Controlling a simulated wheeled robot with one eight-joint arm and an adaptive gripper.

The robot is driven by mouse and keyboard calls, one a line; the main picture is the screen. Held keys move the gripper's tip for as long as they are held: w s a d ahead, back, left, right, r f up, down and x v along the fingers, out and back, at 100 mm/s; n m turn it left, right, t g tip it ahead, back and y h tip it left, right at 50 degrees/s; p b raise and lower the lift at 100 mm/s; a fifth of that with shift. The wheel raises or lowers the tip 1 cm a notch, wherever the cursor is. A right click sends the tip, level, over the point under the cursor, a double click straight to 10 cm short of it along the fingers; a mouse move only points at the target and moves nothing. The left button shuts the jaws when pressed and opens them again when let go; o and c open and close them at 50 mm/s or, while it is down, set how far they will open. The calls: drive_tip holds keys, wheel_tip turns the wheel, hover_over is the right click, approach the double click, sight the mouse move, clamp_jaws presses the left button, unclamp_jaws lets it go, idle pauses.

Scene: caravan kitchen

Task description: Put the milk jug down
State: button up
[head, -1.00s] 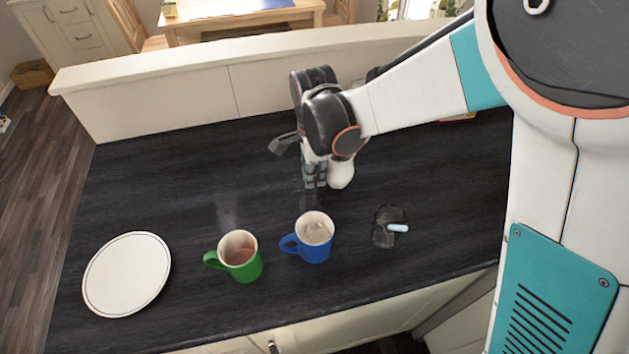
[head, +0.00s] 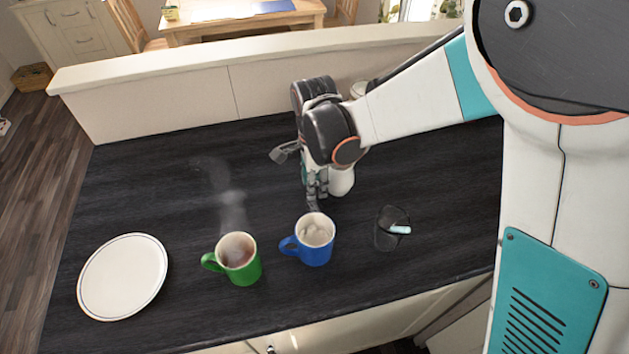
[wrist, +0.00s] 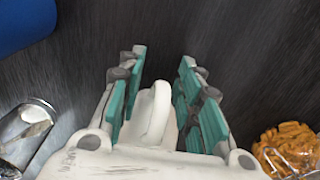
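The white milk jug (head: 342,181) is by the counter's middle, partly hidden behind my gripper (head: 315,195) in the head view; it looks upright on the dark counter. In the wrist view, its white looped handle (wrist: 155,115) stands between the teal pads of my gripper (wrist: 157,95). The pads are spread, with a visible gap on each side of the handle. Most of the jug body is hidden, and its contents do not show.
A blue mug (head: 316,249) stands in front of my gripper, with a green mug (head: 245,270) to its left. A dark glass (head: 386,238) is to the right. A plate (head: 123,277) lies left. A jar of orange pieces (wrist: 290,148) shows in the wrist view. The left-back counter is clear.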

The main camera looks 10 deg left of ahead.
wheel_tip(320, 180, up, 12)
drive_tip(key=p, duration=0.3)
drive_tip(key=shift+r, duration=0.15)
drive_tip(key=shift+s, duration=0.1)
idle(0.9)
